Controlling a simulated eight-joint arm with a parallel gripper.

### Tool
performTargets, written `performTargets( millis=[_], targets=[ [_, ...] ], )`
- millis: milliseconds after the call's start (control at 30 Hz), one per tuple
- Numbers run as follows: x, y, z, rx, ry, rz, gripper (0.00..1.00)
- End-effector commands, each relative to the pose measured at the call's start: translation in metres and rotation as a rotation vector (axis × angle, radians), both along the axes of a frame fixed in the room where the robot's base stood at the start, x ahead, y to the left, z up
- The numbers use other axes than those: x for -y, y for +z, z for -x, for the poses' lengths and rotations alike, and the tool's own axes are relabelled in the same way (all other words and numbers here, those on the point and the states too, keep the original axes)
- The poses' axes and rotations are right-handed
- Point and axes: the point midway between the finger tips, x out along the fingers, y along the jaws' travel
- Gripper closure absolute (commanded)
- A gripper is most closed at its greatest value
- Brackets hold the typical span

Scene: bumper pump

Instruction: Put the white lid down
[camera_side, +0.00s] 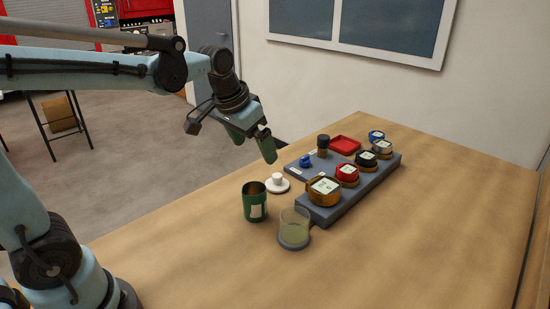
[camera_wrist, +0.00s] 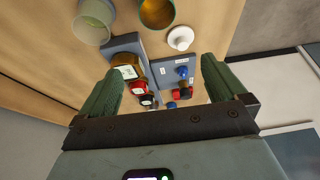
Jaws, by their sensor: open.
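The white lid (camera_side: 277,184), a disc with a raised knob, lies on the table beside the green cup. It also shows in the wrist view (camera_wrist: 181,38), knob visible, at the top. My gripper (camera_side: 258,145) is open and empty, raised above the table near the lid and apart from it. In the wrist view its two green fingers (camera_wrist: 163,85) stand wide apart, with the grey board seen between them.
The green cup (camera_side: 255,205) stands open beside a glass jar (camera_side: 294,225) of pale liquid. A grey board (camera_side: 345,195) carries several labelled jars, a blue knobbed piece (camera_side: 305,160) and a red tray (camera_side: 345,145). The front of the table is clear.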

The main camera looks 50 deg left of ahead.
Motion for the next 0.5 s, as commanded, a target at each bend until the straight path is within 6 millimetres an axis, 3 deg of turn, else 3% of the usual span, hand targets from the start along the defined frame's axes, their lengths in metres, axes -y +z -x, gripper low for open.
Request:
performTargets(
  millis=[200, 500],
  targets=[
    [0.016, -0.011, 0.054, 0.113, -0.004, 0.005, 0.02],
    [0.028, -0.037, 0.095, 0.222, -0.008, 0.017, 0.02]
  ],
)
